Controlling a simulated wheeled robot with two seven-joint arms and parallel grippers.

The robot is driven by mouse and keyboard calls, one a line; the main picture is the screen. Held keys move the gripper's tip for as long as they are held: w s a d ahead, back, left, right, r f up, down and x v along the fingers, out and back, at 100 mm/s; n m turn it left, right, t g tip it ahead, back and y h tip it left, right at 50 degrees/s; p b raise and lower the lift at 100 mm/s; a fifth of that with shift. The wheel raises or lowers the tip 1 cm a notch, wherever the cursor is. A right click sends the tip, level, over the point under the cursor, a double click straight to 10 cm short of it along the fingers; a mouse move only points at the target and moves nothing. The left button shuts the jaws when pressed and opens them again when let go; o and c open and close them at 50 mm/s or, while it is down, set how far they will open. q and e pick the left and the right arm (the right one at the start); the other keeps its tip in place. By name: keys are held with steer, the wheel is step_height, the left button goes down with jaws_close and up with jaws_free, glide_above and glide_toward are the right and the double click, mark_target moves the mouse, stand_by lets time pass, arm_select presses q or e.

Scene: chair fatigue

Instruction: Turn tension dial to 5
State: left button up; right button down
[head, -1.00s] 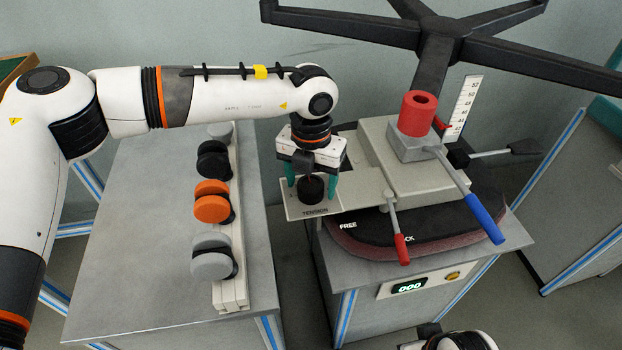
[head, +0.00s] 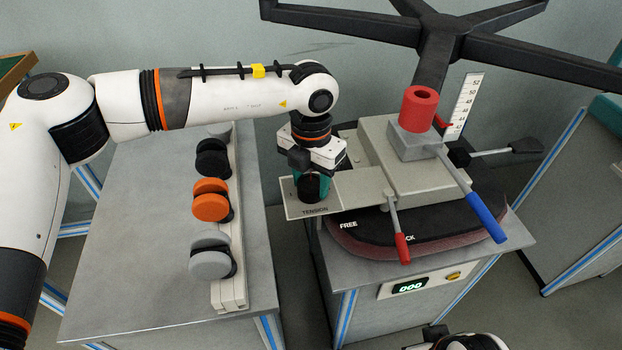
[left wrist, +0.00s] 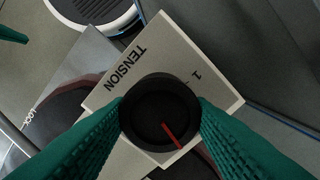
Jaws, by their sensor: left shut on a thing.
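The black tension dial (head: 308,188) stands on a pale plate (head: 292,210) lettered TENSION. My left gripper (head: 312,185) points down from above and is shut on the dial. In the left wrist view the green fingers press on both sides of the dial (left wrist: 150,110). A red line on the dial's top points to the lower right of that picture. A printed "1" shows on the plate (left wrist: 222,98); the other numbers are hidden or too small to read. My right gripper is out of view; only part of my right arm shows at the bottom edge.
Right of the dial are a red-tipped lever (head: 401,245), a blue-handled lever (head: 485,218) and a red cylinder (head: 418,108). A display (head: 410,287) reads 000. A black chair base (head: 440,45) hangs above. Several casters, one orange (head: 210,186), line the left table (head: 130,240).

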arm_select(q)
steer(key=m, duration=0.2)
steer(key=shift+m+b, duration=0.3)
steer(key=shift+m, duration=0.1)
steer(key=m+b, duration=0.1)
steer(key=m, duration=0.4)
steer(key=shift+m, duration=0.7)
steer(key=shift+m+b, duration=0.4)
steer(key=shift+m, duration=1.7)
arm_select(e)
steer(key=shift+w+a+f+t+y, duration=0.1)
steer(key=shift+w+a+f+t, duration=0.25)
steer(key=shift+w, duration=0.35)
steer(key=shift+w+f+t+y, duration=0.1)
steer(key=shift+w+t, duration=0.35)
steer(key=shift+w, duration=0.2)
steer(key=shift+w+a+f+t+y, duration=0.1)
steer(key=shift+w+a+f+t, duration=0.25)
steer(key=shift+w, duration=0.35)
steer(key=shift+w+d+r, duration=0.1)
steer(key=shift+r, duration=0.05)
arm_select(q)
steer(key=o, duration=1)
